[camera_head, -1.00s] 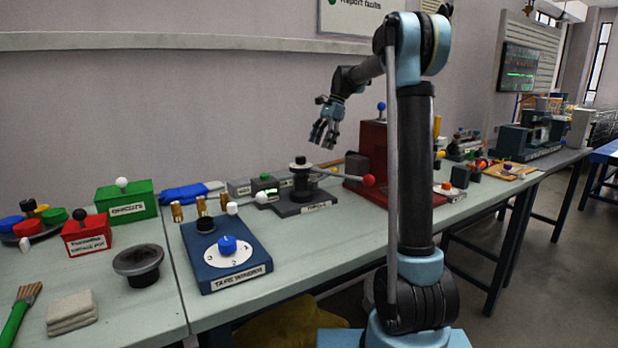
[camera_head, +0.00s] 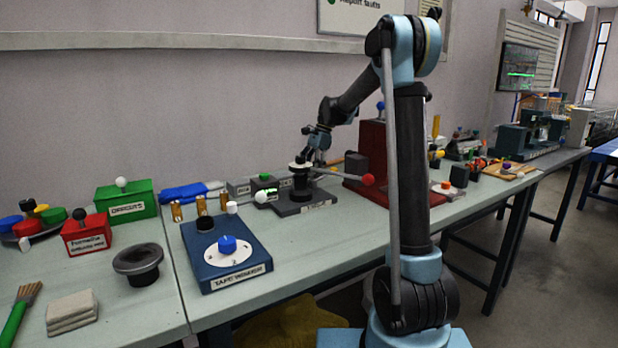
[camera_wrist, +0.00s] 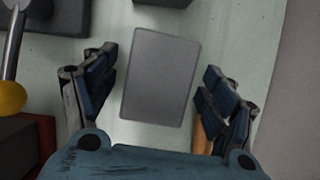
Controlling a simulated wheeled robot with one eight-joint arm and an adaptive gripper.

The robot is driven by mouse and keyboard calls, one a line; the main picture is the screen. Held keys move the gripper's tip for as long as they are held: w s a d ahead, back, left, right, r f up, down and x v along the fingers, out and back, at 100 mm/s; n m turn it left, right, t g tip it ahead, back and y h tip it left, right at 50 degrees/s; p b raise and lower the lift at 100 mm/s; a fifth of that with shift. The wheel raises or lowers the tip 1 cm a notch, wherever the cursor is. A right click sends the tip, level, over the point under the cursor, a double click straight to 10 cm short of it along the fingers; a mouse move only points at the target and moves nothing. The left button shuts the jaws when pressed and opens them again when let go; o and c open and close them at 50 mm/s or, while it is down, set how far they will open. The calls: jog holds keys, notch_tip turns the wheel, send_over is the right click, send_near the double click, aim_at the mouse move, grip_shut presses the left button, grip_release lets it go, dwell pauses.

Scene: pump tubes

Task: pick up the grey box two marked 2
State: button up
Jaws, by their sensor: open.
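A plain grey box (camera_wrist: 160,77) lies on the bench in the wrist view, between the two spread fingers of my gripper (camera_wrist: 158,90). The fingers are open, with a gap on each side of the box; I cannot tell how far above it they are. No mark shows on its top face, so I cannot read a number there. In the head view my gripper (camera_head: 316,158) is low, near the wall side of the bench, behind the black press. The box under it is hidden there. Another grey box (camera_head: 239,187) with a label stands left of the press.
The black press (camera_head: 300,190) with its lever stands in front of my gripper. A red machine (camera_head: 366,150) is close on the right. In the wrist view a yellow ball (camera_wrist: 11,97) is at the left, and another dark box (camera_wrist: 162,3) is at the top edge.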

jog(key=shift+a+f, duration=0.1)
jog(key=shift+f, duration=0.15)
jog(key=c, duration=1.3)
jog(key=shift+o, duration=0.2)
jog(key=shift+r, duration=0.15)
